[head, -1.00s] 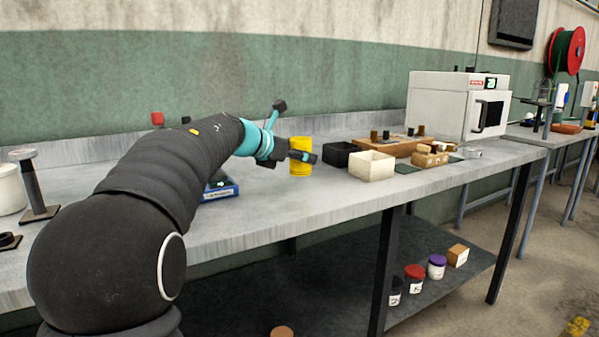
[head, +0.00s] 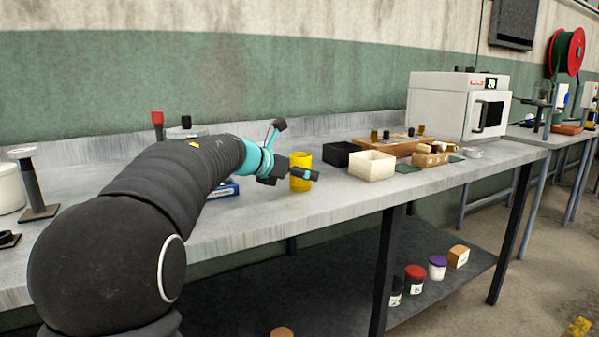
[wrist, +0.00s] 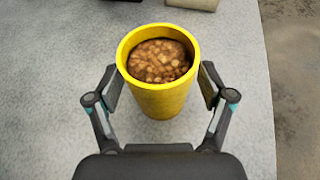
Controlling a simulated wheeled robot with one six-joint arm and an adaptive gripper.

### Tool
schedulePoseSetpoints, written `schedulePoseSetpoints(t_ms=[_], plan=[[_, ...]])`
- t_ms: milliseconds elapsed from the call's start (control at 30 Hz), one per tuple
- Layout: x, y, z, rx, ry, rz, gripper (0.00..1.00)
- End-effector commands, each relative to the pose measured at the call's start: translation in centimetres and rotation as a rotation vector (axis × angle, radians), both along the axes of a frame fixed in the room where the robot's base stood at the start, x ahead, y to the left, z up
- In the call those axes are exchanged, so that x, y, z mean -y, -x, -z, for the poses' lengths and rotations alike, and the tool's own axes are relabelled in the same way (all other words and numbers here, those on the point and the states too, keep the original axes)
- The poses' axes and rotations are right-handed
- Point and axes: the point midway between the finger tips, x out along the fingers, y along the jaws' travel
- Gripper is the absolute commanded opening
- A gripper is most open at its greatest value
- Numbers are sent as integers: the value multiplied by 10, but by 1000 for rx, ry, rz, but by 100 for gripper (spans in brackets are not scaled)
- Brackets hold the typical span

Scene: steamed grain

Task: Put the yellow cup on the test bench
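The yellow cup (head: 301,173) is upright at the front middle of the grey test bench (head: 300,208). In the wrist view the cup (wrist: 163,97) is full of brown, rounded grains. My gripper (head: 300,174) is at the cup, coming from the left. In the wrist view my gripper's fingers (wrist: 160,88) are on either side of the cup, and narrow gaps seem to show between the pads and its wall. The cup appears to stand on the bench, but its base is partly hidden.
A black box (head: 340,153) and a cream box (head: 372,166) are close to the right of the cup. A wooden tray (head: 390,145) and a white oven (head: 455,105) stand farther right. A blue item (head: 225,189) is under my arm. Bench is clear in front of the cup.

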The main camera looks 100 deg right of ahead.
Motion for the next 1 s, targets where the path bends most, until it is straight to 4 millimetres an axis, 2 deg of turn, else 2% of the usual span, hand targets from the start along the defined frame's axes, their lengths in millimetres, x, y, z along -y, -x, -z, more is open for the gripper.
schedulePoseSetpoints(t_ms=[267,333,800,1000], plan=[[0,0,-5,0,1,0,81],[-3,-5,-6,0,2,-1,81],[-52,-69,-39,1,3,-3,81],[-64,-85,-47,0,1,-2,81]])
